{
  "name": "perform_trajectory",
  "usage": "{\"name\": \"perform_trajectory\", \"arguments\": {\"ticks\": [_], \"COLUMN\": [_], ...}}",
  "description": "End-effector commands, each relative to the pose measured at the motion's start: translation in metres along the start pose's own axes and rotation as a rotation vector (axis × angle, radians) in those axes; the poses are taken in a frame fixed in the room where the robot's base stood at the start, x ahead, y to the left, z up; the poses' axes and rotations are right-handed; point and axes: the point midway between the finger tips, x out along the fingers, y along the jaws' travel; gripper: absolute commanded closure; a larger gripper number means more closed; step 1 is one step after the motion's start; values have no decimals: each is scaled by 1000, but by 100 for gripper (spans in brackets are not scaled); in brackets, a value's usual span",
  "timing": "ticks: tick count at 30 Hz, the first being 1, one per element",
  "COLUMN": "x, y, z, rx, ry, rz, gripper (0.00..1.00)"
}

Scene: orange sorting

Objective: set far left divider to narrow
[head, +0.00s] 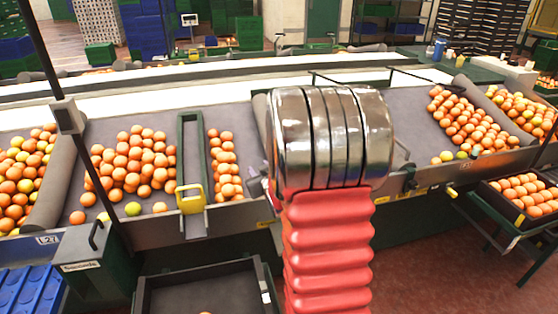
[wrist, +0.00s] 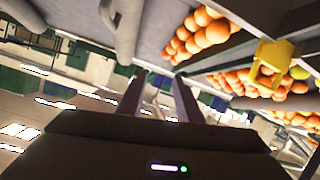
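In the head view, a green-framed divider (head: 191,135) with a yellow handle (head: 190,198) stands on the sloping grey sorting table, with oranges on both sides. Left of it is a grey padded divider (head: 55,180). I cannot tell which of these the task calls the far left divider. In the wrist view, the yellow handle (wrist: 265,68) is at the upper right, apart from my gripper. My gripper (wrist: 159,77) is open there, with two dark fingers apart and nothing visible between them. My arm hides the middle of the table in the head view, and my gripper does not show there.
Oranges (head: 135,160) lie left of the green-framed divider, and a narrow column of oranges (head: 224,165) lies right of it. A dark bin (head: 205,285) stands below the table edge. A dark post (head: 65,115) rises at the left. Filled crates (head: 525,195) stand at the right.

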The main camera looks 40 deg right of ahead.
Motion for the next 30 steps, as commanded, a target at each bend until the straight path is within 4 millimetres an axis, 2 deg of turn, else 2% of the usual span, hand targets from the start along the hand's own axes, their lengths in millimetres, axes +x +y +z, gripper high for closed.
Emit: {"name": "perform_trajectory", "arguments": {"ticks": [1,9,15,18,22,30], "x": [8,30,33,31,30,29], "y": [11,59,91,100,106,107], "z": [12,56,91,103,110,110], "rx": [4,19,37,43,47,47], "ry": [15,144,238,274,298,304], "rz": [11,62,101,114,122,124], "gripper": [68,68,68,68,68,68]}}
